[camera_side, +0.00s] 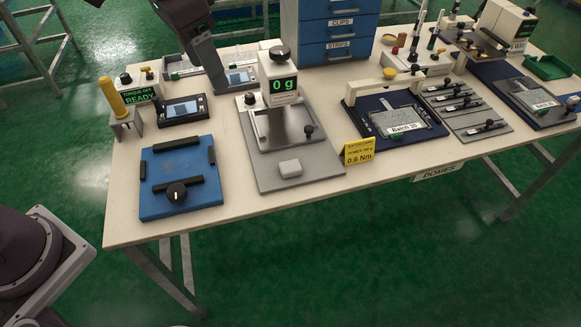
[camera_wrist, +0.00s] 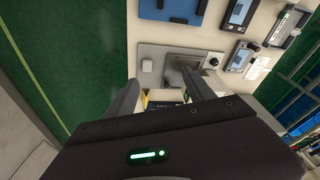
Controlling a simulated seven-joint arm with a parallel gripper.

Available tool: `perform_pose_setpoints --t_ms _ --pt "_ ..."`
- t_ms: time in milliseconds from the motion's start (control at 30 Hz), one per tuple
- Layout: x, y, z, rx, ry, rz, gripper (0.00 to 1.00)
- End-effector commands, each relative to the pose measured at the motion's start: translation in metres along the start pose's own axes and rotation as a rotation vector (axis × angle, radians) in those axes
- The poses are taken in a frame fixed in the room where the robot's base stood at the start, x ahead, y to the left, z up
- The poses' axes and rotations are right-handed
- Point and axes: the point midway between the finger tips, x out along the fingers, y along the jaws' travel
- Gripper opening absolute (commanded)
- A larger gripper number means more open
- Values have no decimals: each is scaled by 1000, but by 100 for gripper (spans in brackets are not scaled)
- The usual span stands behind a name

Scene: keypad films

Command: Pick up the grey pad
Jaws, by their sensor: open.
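The grey pad (camera_side: 290,168) is a small, light grey block with rounded edges. It lies on the front part of the grey base plate (camera_side: 318,172) of a weighing scale (camera_side: 279,75), whose display reads 0 g. In the wrist view the pad (camera_wrist: 147,65) shows as a small pale block above the left finger. My gripper (camera_wrist: 160,84) is open, with its two dark fingers spread and nothing seen held between them. The pad is beyond the fingertips and apart from them.
A blue fixture (camera_side: 180,198) with black bars and a knob is left of the scale. A yellow 0.6 Nm card (camera_side: 358,153) and a dark blue tray (camera_side: 355,122) are on its right. Blue drawers (camera_side: 340,27) stand behind. The table's front edge is close to the pad.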

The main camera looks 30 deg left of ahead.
Motion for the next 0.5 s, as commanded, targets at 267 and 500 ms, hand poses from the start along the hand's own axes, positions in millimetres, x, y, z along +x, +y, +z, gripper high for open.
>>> perform_pose_setpoints --t_ms 267,500 --pt "190 45 -81 291 -173 86 62" --pt "249 62 -81 358 -208 106 62"
